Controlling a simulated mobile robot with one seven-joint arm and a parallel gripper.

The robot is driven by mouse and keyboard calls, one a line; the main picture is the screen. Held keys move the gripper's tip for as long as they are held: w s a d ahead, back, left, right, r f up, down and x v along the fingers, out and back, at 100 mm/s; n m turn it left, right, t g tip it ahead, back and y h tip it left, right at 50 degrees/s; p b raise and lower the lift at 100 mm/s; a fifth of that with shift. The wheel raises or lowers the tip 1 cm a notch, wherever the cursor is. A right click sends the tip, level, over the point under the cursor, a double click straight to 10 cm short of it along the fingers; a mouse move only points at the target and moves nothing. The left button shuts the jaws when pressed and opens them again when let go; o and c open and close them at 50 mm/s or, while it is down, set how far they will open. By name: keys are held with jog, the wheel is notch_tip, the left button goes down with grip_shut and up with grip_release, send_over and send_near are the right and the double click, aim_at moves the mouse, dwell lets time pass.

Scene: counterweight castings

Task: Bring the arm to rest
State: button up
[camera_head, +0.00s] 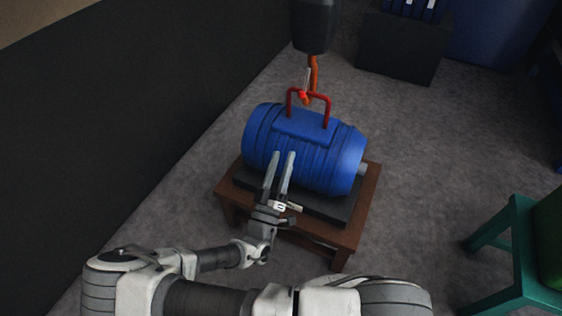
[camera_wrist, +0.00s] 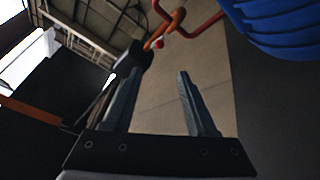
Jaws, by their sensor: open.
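My gripper (camera_head: 281,155) is open, its two fingers apart with nothing between them. In the head view its fingertips overlap the near side of a blue ribbed barrel-shaped casting (camera_head: 330,158); whether they touch it I cannot tell. The wrist view shows the open fingers (camera_wrist: 158,75) empty, with the blue casting (camera_wrist: 285,22) at the upper right. My arm reaches forward from the bottom of the head view, bent at the elbow. A red handle (camera_head: 326,108) stands on the casting, and an orange hook (camera_head: 305,97) is at its bar.
The casting lies on a black pad (camera_head: 335,206) on a brown wooden table (camera_head: 365,205). A dark hoist body (camera_head: 313,25) hangs above. A green stand (camera_head: 520,250) is at the right, a dark box (camera_head: 402,47) at the back. Grey floor is clear left of the table.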

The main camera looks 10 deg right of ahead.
jog(key=shift+s+a+f, duration=0.15)
jog(key=shift+s, duration=0.1)
dwell(0.4)
